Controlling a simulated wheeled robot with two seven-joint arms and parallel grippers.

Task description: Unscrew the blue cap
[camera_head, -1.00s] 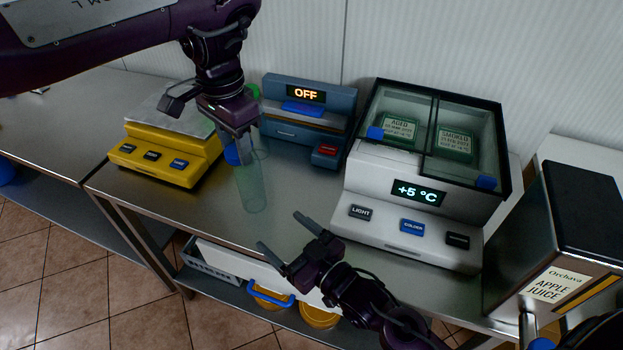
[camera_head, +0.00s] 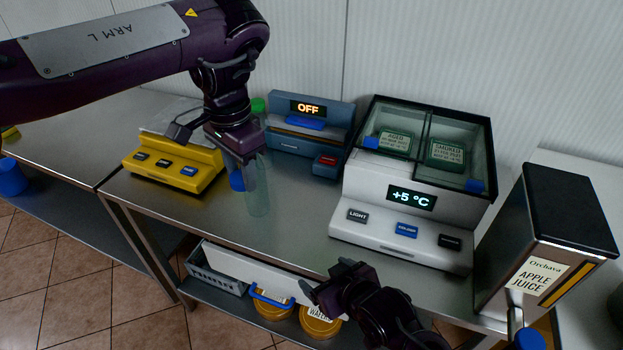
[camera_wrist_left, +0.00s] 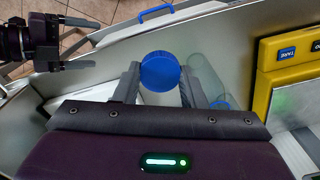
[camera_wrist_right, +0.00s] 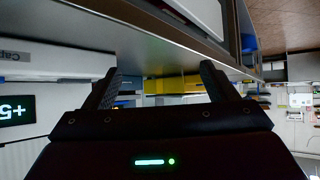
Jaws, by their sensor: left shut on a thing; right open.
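The blue cap (camera_head: 237,181) is low at the left gripper. In the left wrist view it is a round blue disc (camera_wrist_left: 162,71) between the fingers. A clear, greenish see-through bottle (camera_head: 257,195) shows beside the cap over the steel counter; its outline is faint, and whether the cap sits on it is unclear. My left gripper (camera_head: 241,160) points down and is shut at the cap or the clear part by it; the exact contact is hidden. My right gripper (camera_head: 322,280) is open and empty at the counter's front edge, right of the bottle; its spread fingers show in its wrist view (camera_wrist_right: 160,85).
A yellow scale (camera_head: 172,165) stands left, a blue-grey device reading OFF (camera_head: 308,125) behind. A white cooled display case (camera_head: 400,215) and an apple juice dispenser (camera_head: 550,235) stand right. Bare steel counter (camera_head: 300,215) lies between bottle and case. A crate (camera_head: 215,280) is below.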

